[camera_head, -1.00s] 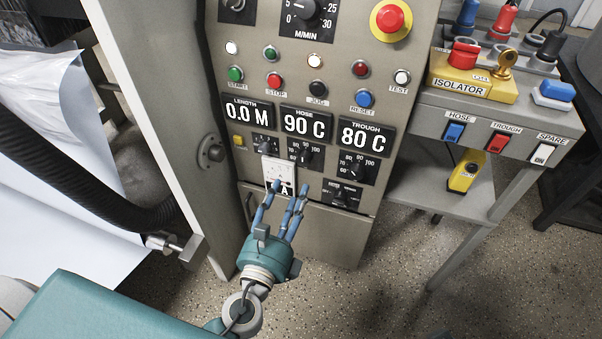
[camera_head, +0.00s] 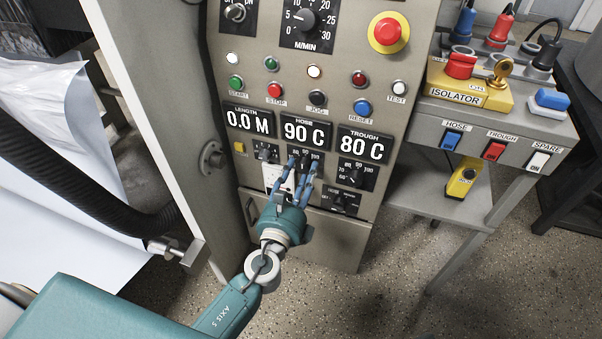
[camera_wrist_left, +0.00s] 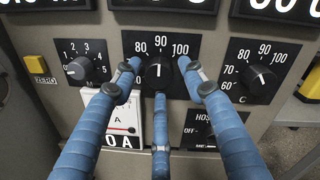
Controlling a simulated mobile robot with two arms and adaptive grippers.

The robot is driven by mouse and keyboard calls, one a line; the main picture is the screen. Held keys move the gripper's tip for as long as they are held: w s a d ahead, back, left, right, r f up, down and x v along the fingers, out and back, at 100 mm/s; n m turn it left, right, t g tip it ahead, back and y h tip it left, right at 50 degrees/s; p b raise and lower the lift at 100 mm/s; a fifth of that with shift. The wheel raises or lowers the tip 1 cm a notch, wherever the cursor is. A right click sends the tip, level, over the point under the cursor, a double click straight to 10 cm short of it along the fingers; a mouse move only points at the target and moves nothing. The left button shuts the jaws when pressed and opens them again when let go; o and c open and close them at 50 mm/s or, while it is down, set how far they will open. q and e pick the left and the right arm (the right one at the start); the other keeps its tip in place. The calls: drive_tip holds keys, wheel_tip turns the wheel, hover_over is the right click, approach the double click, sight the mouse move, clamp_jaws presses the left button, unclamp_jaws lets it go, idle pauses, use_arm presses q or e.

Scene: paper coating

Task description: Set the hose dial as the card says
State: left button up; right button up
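The hose dial (camera_wrist_left: 158,73) is a black knob on a black plate marked 80, 90 and 100. Its white pointer stands upright, toward 90. Above it the hose display (camera_head: 305,131) reads 90 C. My left gripper (camera_head: 303,168) is in front of this dial with its blue fingers spread. In the left wrist view, two fingertips stand left and right of the knob and one below it; I cannot tell whether they touch it. My right gripper is not in view.
The trough dial (camera_wrist_left: 257,80) is close on the right and the length dial (camera_wrist_left: 82,68) on the left. Another dial (camera_head: 340,200) sits lower right. Buttons and a red emergency stop (camera_head: 389,33) are above. An isolator box (camera_head: 462,85) stands at right.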

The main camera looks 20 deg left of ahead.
use_arm(q)
drive_tip(key=c, duration=0.8)
